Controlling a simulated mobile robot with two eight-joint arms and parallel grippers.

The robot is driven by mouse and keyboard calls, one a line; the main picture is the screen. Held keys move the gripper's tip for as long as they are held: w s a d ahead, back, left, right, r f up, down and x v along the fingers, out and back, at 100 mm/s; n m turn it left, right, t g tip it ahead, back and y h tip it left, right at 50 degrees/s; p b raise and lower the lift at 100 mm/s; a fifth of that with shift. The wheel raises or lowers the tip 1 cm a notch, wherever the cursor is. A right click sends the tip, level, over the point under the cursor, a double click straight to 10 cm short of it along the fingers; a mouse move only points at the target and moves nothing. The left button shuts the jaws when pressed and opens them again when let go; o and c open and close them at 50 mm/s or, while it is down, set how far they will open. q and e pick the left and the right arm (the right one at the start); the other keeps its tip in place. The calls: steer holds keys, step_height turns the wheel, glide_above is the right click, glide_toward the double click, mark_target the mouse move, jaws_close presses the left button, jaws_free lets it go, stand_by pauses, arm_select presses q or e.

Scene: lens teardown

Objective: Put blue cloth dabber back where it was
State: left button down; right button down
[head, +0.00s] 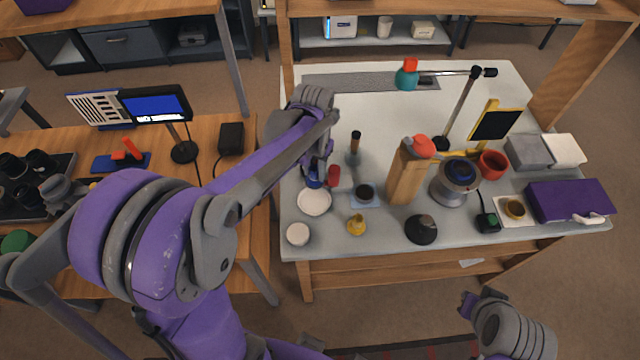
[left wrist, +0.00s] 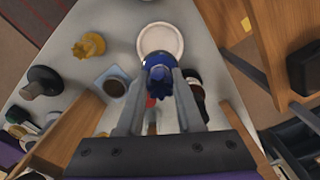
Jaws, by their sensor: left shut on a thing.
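The blue cloth dabber (left wrist: 158,72) is between the fingertips of my left gripper (left wrist: 161,90), which is shut on it. In the head view the dabber (head: 313,182) shows as a small blue patch below my left gripper (head: 318,172), partly hidden by the fingers. A round white dish (head: 314,201) lies just in front of it; in the left wrist view the dabber overlaps the near edge of the dish (left wrist: 161,38). I cannot tell whether the dabber touches the dish or table. My right gripper (head: 468,304) is low at the right, off the bench; its fingers are unclear.
A red-capped item (head: 333,176) stands close to my left gripper. A dark cup on a blue pad (head: 365,194), a yellow piece (head: 356,225), a small white jar (head: 298,234) and a wooden block (head: 405,175) are nearby.

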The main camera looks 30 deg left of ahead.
mark_target(313, 181)
arm_select(q)
steer(key=f, duration=0.5)
steer(key=shift+s+f, duration=0.15)
steer(key=shift+s, duration=0.2)
steer(key=shift+f+b, duration=0.3)
steer(key=shift+f, duration=1.8)
arm_select(e)
steer(key=shift+s+f, duration=0.45)
steer(key=shift+f, duration=0.05)
arm_select(q)
steer(key=shift+f, duration=0.2)
steer(key=c, duration=0.6)
jaws_free()
steer(key=shift+w, duration=0.1)
arm_select(e)
steer(key=shift+f, duration=0.2)
arm_select(q)
steer(key=shift+o, duration=0.2)
steer(key=shift+r, duration=0.1)
